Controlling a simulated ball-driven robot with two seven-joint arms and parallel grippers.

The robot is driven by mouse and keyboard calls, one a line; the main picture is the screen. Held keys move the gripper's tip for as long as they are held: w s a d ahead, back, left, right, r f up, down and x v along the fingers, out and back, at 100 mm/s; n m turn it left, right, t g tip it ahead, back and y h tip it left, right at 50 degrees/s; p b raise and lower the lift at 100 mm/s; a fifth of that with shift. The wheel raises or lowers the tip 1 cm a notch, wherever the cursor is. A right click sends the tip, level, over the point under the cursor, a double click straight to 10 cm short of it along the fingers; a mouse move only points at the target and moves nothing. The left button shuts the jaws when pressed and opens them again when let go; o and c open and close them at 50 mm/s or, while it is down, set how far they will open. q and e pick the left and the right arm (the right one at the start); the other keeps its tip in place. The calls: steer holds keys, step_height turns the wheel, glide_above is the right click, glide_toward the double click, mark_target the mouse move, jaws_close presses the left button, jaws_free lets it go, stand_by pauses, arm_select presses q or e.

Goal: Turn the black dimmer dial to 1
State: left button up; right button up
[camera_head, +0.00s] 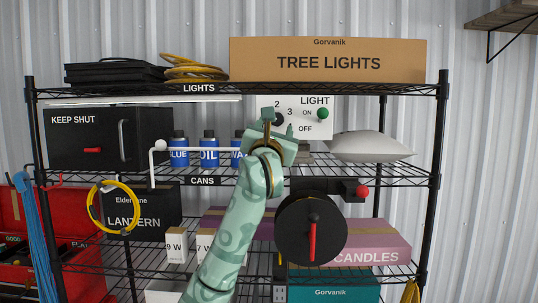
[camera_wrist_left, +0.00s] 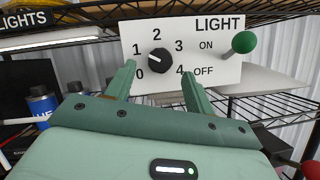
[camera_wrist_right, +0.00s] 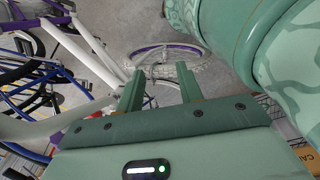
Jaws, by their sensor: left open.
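The black dimmer dial (camera_wrist_left: 160,62) is on a white panel (camera_wrist_left: 215,75) marked LIGHT, with numbers 0 to 4 around it. Its small white mark points to the upper left, roughly toward 1. In the head view the dial (camera_head: 279,118) is partly hidden by my left gripper (camera_head: 278,127). In the left wrist view the open left gripper (camera_wrist_left: 158,72) has one fingertip on each side below the dial; whether they touch it I cannot tell. My right gripper (camera_wrist_right: 160,82) is open and empty, away from the panel, over the floor by bicycles.
A green-knobbed ON/OFF lever (camera_head: 323,114) sits right of the dial. The shelf above (camera_head: 200,90) runs close over the panel. Blue cans (camera_head: 209,150) stand at left and a grey pointed object (camera_head: 370,147) at right. A black reel with a red handle (camera_head: 311,228) is lower right.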

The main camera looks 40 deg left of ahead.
arm_select(q)
steer(key=b+v, duration=0.4)
steer(key=v, duration=0.9)
steer(key=shift+f+y, duration=0.15)
steer(key=shift+y, duration=0.15)
